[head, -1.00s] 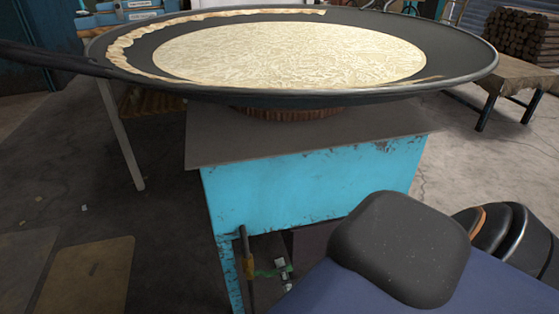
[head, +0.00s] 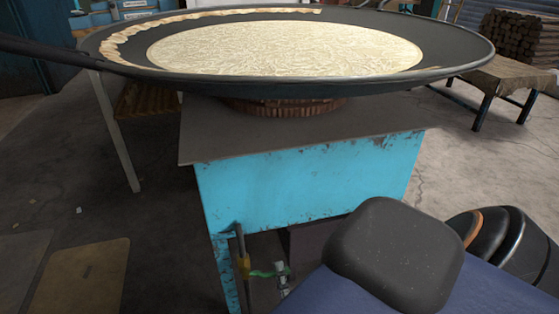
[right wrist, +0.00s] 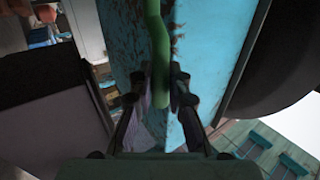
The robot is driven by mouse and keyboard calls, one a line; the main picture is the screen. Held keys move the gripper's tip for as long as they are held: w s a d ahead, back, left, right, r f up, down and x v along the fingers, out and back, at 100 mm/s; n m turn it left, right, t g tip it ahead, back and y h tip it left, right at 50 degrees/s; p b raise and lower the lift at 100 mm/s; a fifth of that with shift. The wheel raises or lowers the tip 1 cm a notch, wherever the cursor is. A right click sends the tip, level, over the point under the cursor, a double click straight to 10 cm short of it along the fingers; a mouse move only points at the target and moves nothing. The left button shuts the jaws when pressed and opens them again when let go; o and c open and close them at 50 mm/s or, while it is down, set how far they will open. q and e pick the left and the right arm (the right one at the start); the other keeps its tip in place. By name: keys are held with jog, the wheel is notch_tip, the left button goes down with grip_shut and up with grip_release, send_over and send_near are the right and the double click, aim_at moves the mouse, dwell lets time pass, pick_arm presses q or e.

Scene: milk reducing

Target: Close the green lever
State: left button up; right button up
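The green lever (head: 268,273) sits on a yellow fitting (head: 243,265) by a dark pipe, low at the front left leg of the blue stove stand (head: 305,185). In the right wrist view the green lever (right wrist: 158,45) runs down from the top, and its end lies between the fingers of my right gripper (right wrist: 160,78). The fingers are apart, one on each side of the lever, with some room visible. I cannot tell whether either finger touches it. In the head view my right arm hides most of that gripper. My left gripper is not in view.
A low table (head: 510,72) with stacked logs (head: 520,35) is at the back right. The floor (head: 80,165) at left is mostly clear.

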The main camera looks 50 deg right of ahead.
jog(key=o, duration=0.4)
